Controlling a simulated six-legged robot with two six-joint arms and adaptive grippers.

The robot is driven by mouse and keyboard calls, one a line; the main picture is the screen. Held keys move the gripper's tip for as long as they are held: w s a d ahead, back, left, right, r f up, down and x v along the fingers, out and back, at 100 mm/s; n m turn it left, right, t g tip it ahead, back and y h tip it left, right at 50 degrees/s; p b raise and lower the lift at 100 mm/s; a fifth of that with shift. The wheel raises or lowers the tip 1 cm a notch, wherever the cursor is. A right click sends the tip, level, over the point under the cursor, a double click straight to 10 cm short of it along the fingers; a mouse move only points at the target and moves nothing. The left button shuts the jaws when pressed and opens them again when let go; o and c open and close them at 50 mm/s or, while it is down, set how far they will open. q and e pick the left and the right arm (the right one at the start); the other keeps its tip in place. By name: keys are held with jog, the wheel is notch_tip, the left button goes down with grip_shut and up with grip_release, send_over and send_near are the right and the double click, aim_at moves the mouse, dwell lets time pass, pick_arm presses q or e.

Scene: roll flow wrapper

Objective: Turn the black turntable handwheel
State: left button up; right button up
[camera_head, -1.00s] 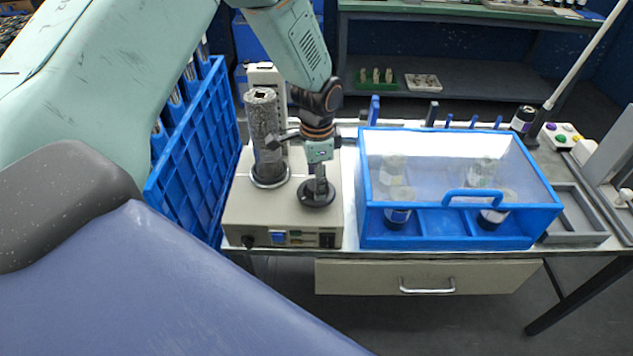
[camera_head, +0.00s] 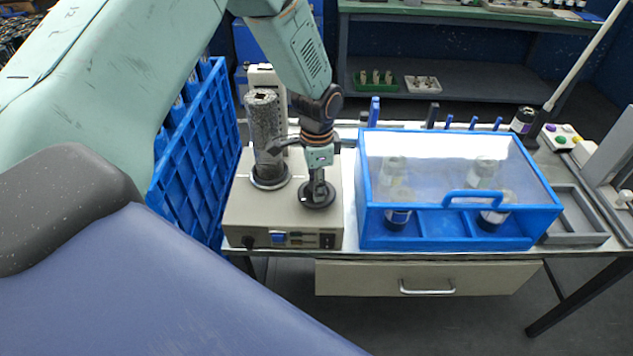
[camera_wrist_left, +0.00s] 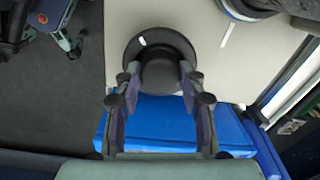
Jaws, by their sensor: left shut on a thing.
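The black handwheel (camera_head: 318,198) lies flat on top of a beige machine (camera_head: 262,216), to the right of an upright grey roll (camera_head: 264,135). My left gripper (camera_head: 317,182) points down onto it and is shut on its raised middle. In the left wrist view the handwheel (camera_wrist_left: 160,48) shows as a round black disc with a white mark near its upper left rim. The two fingers of the left gripper (camera_wrist_left: 160,82) stand on either side of its hub. The contact itself is partly hidden by the fingers. My right gripper is not in view.
A blue case with a clear lid (camera_head: 455,219) stands close to the right of the machine. A tall blue crate (camera_head: 195,165) stands to its left. A drawer (camera_head: 350,278) hangs under the table. A grey tray (camera_head: 578,222) lies further right.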

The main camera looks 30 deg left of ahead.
pick_arm(q)
jog(key=shift+c, duration=0.5)
jog(key=n+p, duration=0.3)
jog(key=shift+r+n, duration=0.15)
jog(key=shift+n, duration=0.15)
jog(key=n+p, duration=0.3)
jog(key=n, duration=0.2)
jog(key=n+p, duration=0.2)
jog(key=n, duration=0.3)
jog(key=shift+n, duration=0.4)
jog(key=n+p, duration=0.2)
jog(key=n, duration=0.3)
jog(key=shift+w+g, duration=0.1)
jog(key=shift+g, duration=0.2)
jog(key=shift+n, duration=0.3)
